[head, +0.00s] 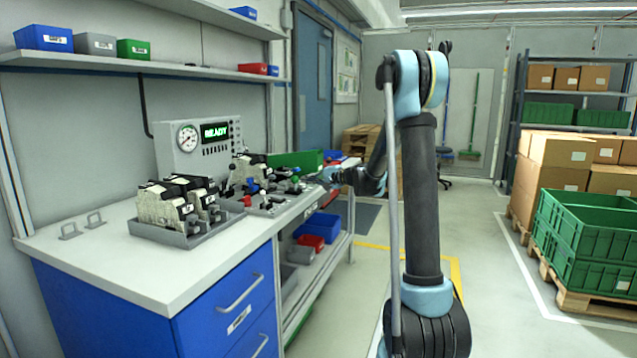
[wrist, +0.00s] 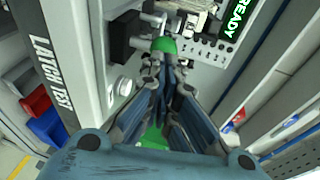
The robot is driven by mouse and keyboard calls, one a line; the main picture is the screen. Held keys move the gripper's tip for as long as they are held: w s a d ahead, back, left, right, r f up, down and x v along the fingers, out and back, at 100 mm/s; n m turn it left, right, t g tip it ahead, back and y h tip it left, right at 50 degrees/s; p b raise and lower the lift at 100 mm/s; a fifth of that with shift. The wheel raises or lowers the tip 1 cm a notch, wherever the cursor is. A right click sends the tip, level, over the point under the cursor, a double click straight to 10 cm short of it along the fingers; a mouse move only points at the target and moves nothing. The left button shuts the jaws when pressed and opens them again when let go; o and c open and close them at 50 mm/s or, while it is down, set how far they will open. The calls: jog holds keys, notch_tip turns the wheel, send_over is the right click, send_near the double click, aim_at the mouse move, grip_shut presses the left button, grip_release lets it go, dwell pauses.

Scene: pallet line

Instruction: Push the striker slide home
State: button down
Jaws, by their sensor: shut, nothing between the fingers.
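My gripper (head: 325,177) is at the right end of the workbench, beside the test fixture (head: 268,204). In the wrist view my gripper (wrist: 164,65) is shut, with nothing seen held between its fingertips. A green piece (wrist: 163,46) lies just past the fingertips; it may be the end of the striker slide, and I cannot tell whether they touch. A black block (wrist: 120,42) sits left of it. A grey panel lettered LATCH TEST (wrist: 52,78) runs along the left. My fingers hide part of the fixture, and the slide is too small to single out in the head view.
A gauge box (head: 190,150) with a lit READY display (head: 215,132) stands behind the fixture. A grey tray (head: 190,232) of latch units is to the left. A green bin (head: 297,160) stands behind my gripper. The bench front is clear.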

aim_at(294, 177)
jog(key=shift+x, duration=0.75)
jog(key=a, duration=0.1)
jog(key=w+a, duration=0.1)
jog(key=a, duration=0.3)
jog(key=shift+w+a, duration=0.2)
jog(key=shift+w, duration=0.2)
jog(key=v, duration=1.4)
jog(key=shift+d, duration=0.1)
